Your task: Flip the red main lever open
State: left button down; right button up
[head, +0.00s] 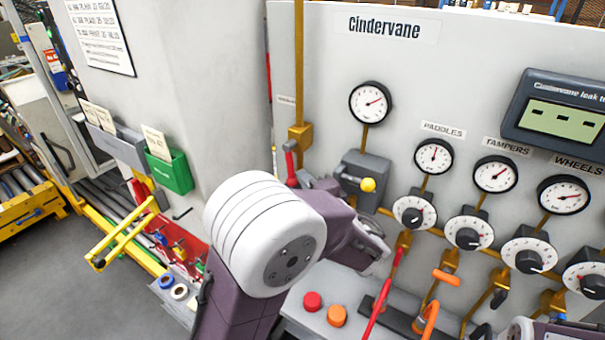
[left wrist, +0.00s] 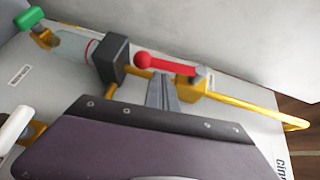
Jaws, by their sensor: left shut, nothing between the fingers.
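The red main lever (head: 291,166) hangs down from a yellow valve block (head: 301,135) on a vertical yellow pipe. In the left wrist view the lever (left wrist: 168,65) shows its round red end and runs to the yellow valve body (left wrist: 188,85). My left gripper (head: 312,184) is shut and empty, just right of the lever's lower part in the head view, partly hidden by my arm. In the left wrist view its grey fingers (left wrist: 162,88) reach close to the lever's middle; I cannot tell whether they touch it. My right gripper is out of the picture.
A grey box with a yellow ball knob (head: 368,185) stands close right of my gripper. Further right are dials, gauges and orange-handled valves. Red (head: 312,301) and orange (head: 337,316) buttons lie below. A green bin (head: 170,171) hangs at the left.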

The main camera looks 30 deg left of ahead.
pick_arm(q)
jog(key=shift+w+a+f, duration=0.1)
jog(key=shift+w+a, duration=0.3)
jog(key=shift+a, duration=0.15)
jog(key=a+t+y+b, duration=0.1)
jog(key=b, duration=0.3)
jog(key=shift+s+a+f+m, duration=0.1)
jog(key=shift+f+m, duration=0.05)
jog(key=shift+m, duration=0.25)
jog(key=shift+b, duration=0.3)
